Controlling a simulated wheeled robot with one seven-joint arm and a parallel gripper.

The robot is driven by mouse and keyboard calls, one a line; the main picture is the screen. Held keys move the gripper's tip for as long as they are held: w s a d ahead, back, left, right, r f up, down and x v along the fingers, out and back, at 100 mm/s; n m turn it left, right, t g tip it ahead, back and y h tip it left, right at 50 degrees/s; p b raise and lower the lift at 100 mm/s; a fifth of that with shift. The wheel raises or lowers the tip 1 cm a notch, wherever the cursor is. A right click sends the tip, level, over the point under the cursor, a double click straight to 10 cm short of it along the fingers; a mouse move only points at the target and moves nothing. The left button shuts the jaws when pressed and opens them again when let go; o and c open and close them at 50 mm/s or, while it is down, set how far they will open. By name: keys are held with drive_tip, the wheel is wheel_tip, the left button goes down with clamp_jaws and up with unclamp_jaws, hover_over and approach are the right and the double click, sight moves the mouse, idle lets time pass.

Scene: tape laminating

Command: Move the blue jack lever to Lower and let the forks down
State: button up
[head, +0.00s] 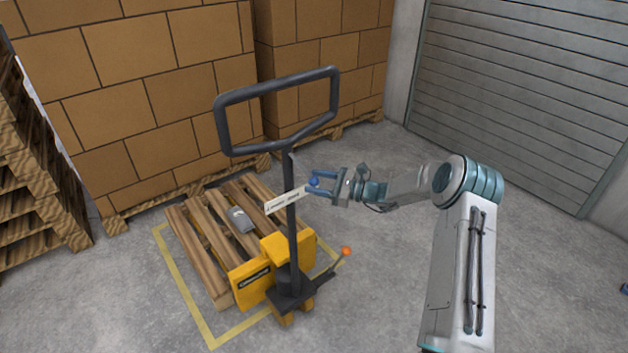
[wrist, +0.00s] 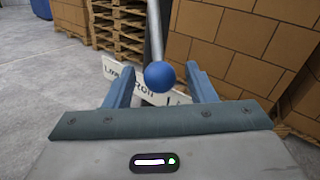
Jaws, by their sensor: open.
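The blue lever knob (head: 314,182) sits at the upper right of the white label plate (head: 287,200) on the pallet jack's dark handle post (head: 291,220). My gripper (head: 322,183) is open at the knob. In the wrist view the blue knob (wrist: 160,75) is between the two open fingers of my gripper (wrist: 160,88), with gaps on both sides. The label plate (wrist: 122,77) is behind it, its lettering partly hidden. The yellow jack body (head: 279,255) stands at the near end of a wooden pallet (head: 191,236), forks hidden under the slats.
The dark loop handle (head: 276,88) rises above the knob. An orange-tipped pedal (head: 347,251) sticks out low at the right. A grey object (head: 241,219) lies on the pallet. Yellow floor lines (head: 187,291) surround it. Stacked boxes (head: 140,90) stand behind; right floor is open.

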drive_tip(key=shift+w+a, duration=0.2)
drive_tip(key=shift+a, duration=0.35)
clamp_jaws()
